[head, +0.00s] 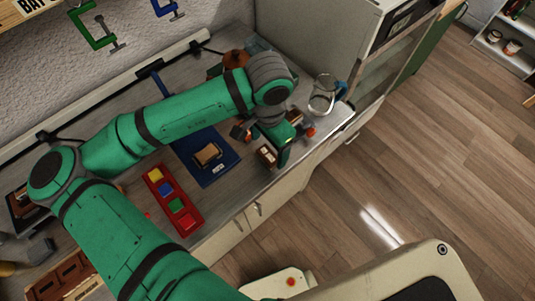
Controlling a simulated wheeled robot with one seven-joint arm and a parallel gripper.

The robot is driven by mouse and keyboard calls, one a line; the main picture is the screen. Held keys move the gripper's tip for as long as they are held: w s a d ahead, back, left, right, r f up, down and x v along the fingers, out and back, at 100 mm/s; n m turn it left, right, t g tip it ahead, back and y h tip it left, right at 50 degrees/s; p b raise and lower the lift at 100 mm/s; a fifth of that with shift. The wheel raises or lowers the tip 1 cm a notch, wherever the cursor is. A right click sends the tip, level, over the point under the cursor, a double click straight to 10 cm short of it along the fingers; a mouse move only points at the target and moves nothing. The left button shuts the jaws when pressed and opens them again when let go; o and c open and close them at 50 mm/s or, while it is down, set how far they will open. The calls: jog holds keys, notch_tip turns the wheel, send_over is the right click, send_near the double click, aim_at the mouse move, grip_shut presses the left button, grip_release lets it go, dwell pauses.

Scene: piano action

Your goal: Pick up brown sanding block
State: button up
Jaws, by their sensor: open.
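A brown block with a dark band or edge (208,154) lies on a blue mat (220,176) on the counter; it may be the sanding block. A smaller brown block (267,156) shows near the counter's front edge, right beside my gripper. I cannot tell which of the two is the sanding block. My gripper (276,134) is open at the end of the green arm, to the right of the mat. The wrist partly hides the fingers and the counter under them. I cannot tell its height above the counter.
A red tray (188,221) with several coloured blocks lies left of the mat. A glass jug (323,94) stands right of my gripper, near the counter edge. A reddish-brown rounded object (235,58) stands behind the arm. A wooden box (68,277) is at lower left.

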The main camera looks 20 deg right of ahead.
aim_at(268, 155)
jog(key=shift+w+f, duration=0.2)
jog(key=shift+f, duration=2)
jog(key=c, duration=1.2)
jog(key=shift+o, duration=0.2)
jog(key=shift+r, duration=0.1)
